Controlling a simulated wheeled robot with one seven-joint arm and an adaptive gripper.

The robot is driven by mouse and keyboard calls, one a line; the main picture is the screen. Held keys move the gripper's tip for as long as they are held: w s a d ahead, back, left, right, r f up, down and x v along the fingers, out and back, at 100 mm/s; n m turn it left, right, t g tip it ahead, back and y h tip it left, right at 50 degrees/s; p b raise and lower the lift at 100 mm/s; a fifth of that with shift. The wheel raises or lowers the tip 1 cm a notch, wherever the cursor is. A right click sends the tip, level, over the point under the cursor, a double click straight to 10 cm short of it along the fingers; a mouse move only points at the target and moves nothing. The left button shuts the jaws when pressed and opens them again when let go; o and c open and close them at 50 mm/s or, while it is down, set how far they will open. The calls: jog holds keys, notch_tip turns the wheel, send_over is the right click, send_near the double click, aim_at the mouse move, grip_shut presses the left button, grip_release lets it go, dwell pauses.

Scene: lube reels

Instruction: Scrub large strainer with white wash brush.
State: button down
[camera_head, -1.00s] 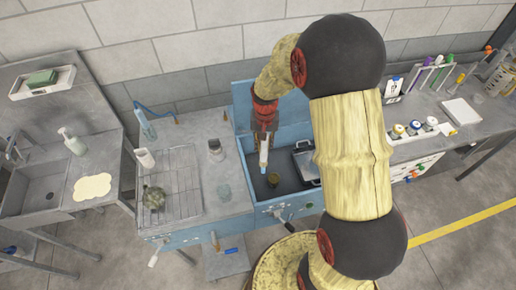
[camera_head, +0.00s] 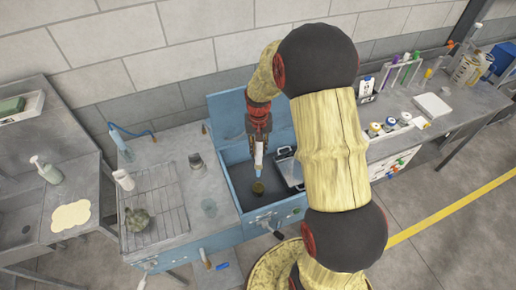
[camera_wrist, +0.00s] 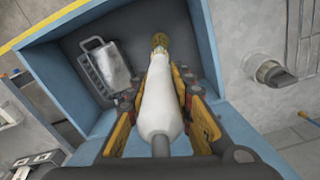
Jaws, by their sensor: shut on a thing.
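My gripper (camera_head: 258,134) is shut on the white wash brush (camera_head: 259,158), which points down into the blue wash basin (camera_head: 233,186). In the wrist view the brush's white handle (camera_wrist: 162,98) lies between the fingers (camera_wrist: 165,110).
The basin's raised blue back (camera_head: 226,118) is close behind my gripper. A bench (camera_head: 455,108) with bottles and boxes stands at the right.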

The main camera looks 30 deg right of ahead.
notch_tip(320, 180, down, 16)
jog(key=b, duration=0.9)
jog(key=shift+f+b, duration=0.15)
jog(key=shift+b, duration=0.25)
jog(key=shift+f+b, duration=0.35)
jog(key=shift+f, duration=0.25)
dwell(0.7)
jog(key=shift+a, duration=0.15)
jog(key=shift+w+a+r, duration=0.1)
jog(key=shift+w+a, duration=0.1)
jog(key=shift+a, duration=0.5)
jog(key=shift+d, duration=0.15)
jog(key=d, duration=0.3)
jog(key=shift+s, duration=0.35)
